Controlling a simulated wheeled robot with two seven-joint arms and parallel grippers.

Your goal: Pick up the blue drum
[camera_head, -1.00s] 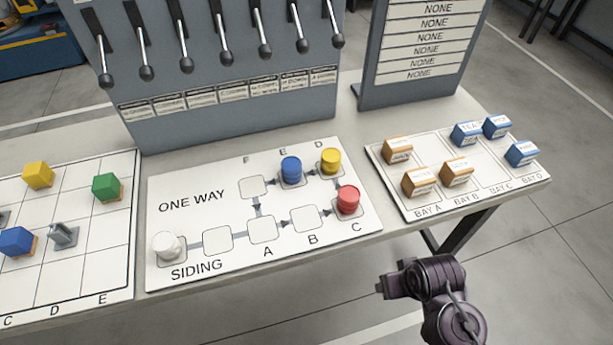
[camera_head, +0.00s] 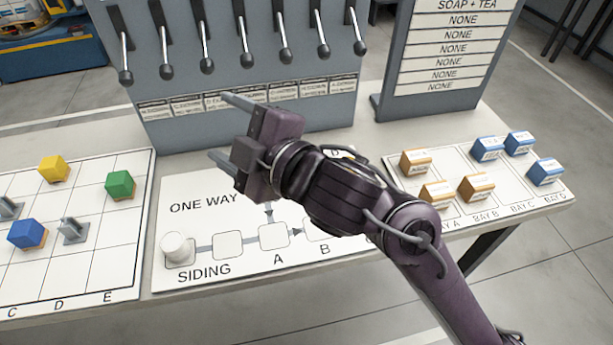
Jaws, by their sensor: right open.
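The blue drum is hidden now behind my right arm. A second earlier it stood on square E of the white ONE WAY board (camera_head: 185,225). My right gripper (camera_head: 222,127) is open and empty, above the back left part of that board, with its fingers pointing left toward the lever panel. The red drum is hidden too, and only a sliver of yellow shows at the arm's upper edge. A white drum (camera_head: 177,248) stands at SIDING. My left gripper is out of view.
A grey lever panel (camera_head: 245,95) with several levers stands close behind the gripper. Right is a bay board (camera_head: 510,195) with orange and blue boxes.

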